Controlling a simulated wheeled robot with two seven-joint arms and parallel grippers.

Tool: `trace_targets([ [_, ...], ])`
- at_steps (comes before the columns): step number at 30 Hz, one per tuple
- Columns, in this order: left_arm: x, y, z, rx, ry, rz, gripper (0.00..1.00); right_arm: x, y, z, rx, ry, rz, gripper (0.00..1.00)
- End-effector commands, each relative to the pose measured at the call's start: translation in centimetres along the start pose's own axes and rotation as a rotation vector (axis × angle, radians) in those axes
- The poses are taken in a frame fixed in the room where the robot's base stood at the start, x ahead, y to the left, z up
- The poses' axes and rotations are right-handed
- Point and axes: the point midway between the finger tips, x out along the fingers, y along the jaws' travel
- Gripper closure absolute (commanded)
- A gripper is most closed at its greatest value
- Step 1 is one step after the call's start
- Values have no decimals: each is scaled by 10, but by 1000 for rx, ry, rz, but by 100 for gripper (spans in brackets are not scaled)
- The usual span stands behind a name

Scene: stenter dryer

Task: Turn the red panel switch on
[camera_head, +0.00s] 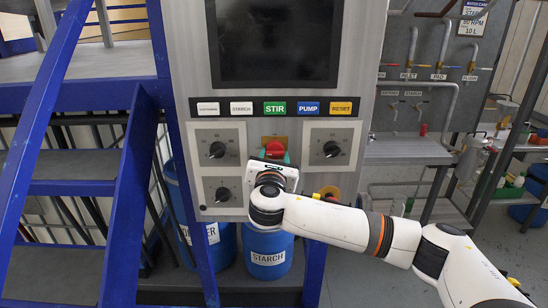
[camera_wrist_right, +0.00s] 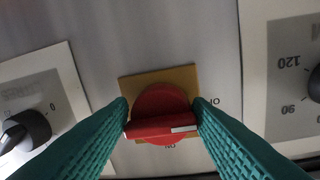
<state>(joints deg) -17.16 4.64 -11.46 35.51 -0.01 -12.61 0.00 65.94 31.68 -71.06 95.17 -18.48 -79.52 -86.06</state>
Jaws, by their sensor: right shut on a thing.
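The red panel switch (camera_head: 275,147) sits on a yellow plate in the grey control panel, below the row of labels. In the right wrist view it is a round red knob (camera_wrist_right: 160,101) with a raised red bar across it, a white mark near the bar's right end. My right gripper (camera_wrist_right: 161,128) has its green fingers at both ends of this bar and is shut on it. The bar lies nearly level in that view. Letters show beside the plate at right and below it, partly hidden. In the head view my right gripper (camera_head: 274,154) covers the switch's lower part. My left gripper is out of view.
Black dials (camera_head: 217,150) and (camera_head: 331,149) flank the switch, with another dial (camera_head: 222,194) lower left. The STIR label (camera_head: 274,108) and a dark screen (camera_head: 274,40) are above. Blue stairs (camera_head: 125,200) stand left. Blue STARCH barrel (camera_head: 268,262) stands below.

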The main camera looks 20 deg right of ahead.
Motion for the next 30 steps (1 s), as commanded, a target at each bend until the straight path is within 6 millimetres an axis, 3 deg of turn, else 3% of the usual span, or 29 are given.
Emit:
trace_targets([
  [11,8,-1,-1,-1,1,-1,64,-1,-2,1,121,-10,-2,78],
  [30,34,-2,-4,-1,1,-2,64,-1,-4,-2,702,-53,6,78],
])
